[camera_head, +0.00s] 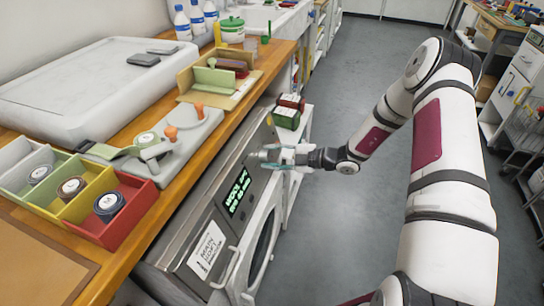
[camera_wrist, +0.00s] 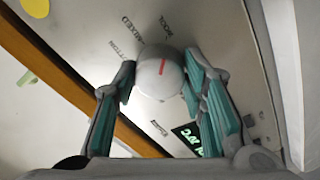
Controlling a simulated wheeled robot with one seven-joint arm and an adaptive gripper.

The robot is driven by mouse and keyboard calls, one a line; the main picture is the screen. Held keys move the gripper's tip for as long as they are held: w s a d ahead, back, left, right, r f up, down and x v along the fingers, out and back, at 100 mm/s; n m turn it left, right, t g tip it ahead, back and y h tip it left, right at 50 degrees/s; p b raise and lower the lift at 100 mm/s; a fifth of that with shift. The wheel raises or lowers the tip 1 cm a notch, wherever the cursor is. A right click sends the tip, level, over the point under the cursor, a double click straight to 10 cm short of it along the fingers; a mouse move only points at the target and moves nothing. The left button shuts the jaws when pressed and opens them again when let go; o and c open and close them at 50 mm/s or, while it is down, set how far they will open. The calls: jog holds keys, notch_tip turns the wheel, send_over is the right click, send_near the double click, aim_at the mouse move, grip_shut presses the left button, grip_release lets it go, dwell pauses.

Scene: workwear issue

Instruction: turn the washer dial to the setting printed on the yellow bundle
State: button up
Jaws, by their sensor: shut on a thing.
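The washer (camera_head: 190,215) stands along the bench, its control panel facing up and out. Its round pale dial (camera_wrist: 150,78) sits between the fingers of my gripper (camera_wrist: 160,85) in the wrist view, with a finger on each side. The dial's red mark points up and slightly right, roughly towards a word that looks like WOOL. MIXED and COTTON seem printed to its left. In the head view my gripper (camera_head: 268,155) is at the panel's far end and hides the dial. A brown-and-white roll (camera_head: 71,187) lies in the yellow compartment; its print is too small to read.
Grey, green and red (camera_head: 130,222) compartments flank the yellow one. A lit green display (camera_head: 238,192) and a white notice (camera_head: 207,248) are on the washer. A plate with orange knobs (camera_head: 200,125) lies on the bench.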

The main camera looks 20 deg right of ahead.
jog(key=o, duration=1.2)
jog(key=v, duration=1.2)
jog(key=shift+f, duration=0.1)
jog(key=s+a+r+n+g+h+p, duration=0.1)
jog(key=s+a+r+n+g, duration=0.3)
jog(key=r+n, duration=0.35)
jog(key=s+a+r+n+g+h+p, duration=0.2)
jog(key=s+a+r+n, duration=0.2)
jog(key=s+r+n, duration=0.4)
jog(key=s+a+r+n+g+h+p, duration=0.1)
jog(key=s+a+r+n+g, duration=0.2)
jog(key=r+n, duration=0.55)
jog(key=s+r+n+t+h+p, duration=0.1)
jog(key=s+r+n+h, duration=0.2)
jog(key=s+n, duration=0.3)
jog(key=s+d+r+n+t+h+p, duration=0.1)
jog(key=s+r+n, duration=0.4)
jog(key=n, duration=0.6)
jog(key=s+d+r+n+t+h+p, duration=0.1)
jog(key=s+r+n+t+h+p, duration=0.1)
jog(key=s+n, duration=0.6)
jog(key=shift+s+r+n+h+p, duration=0.2)
jog(key=shift+s+r+h+p, duration=0.1)
jog(key=shift+r+h, duration=0.4)
jog(key=shift+s+r+n+h+p, duration=0.15)
jog(key=shift+r+n+h+p, duration=0.1)
jog(key=shift+r+h, duration=0.45)
